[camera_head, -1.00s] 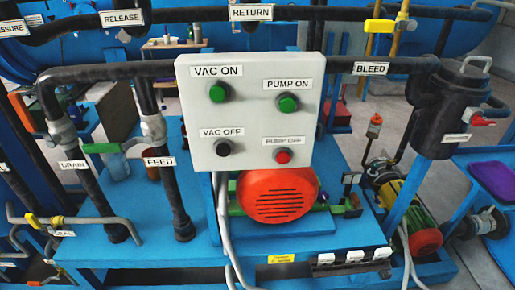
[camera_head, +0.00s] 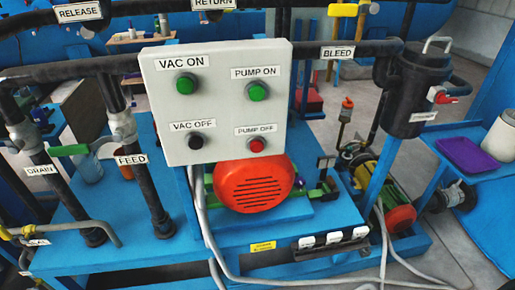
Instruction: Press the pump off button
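The pump off button (camera_head: 256,145) is a red round button at the lower right of a light grey control panel (camera_head: 217,108). The label "PUMP OFF" (camera_head: 255,130) is just above it. On the same panel are the green pump on button (camera_head: 258,92) above it, the green vac on button (camera_head: 187,85) at the upper left and the black vac off button (camera_head: 195,142) at the lower left. Nothing covers the panel's face. Neither of my grippers shows in the head view.
A red-orange motor (camera_head: 254,184) sits below the panel on a blue frame. Dark pipes labelled "DRAIN" and "FEED" (camera_head: 150,195) stand at the left. A black canister (camera_head: 412,95) is at the right, near a purple tray (camera_head: 467,155). Grey cables hang below the panel.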

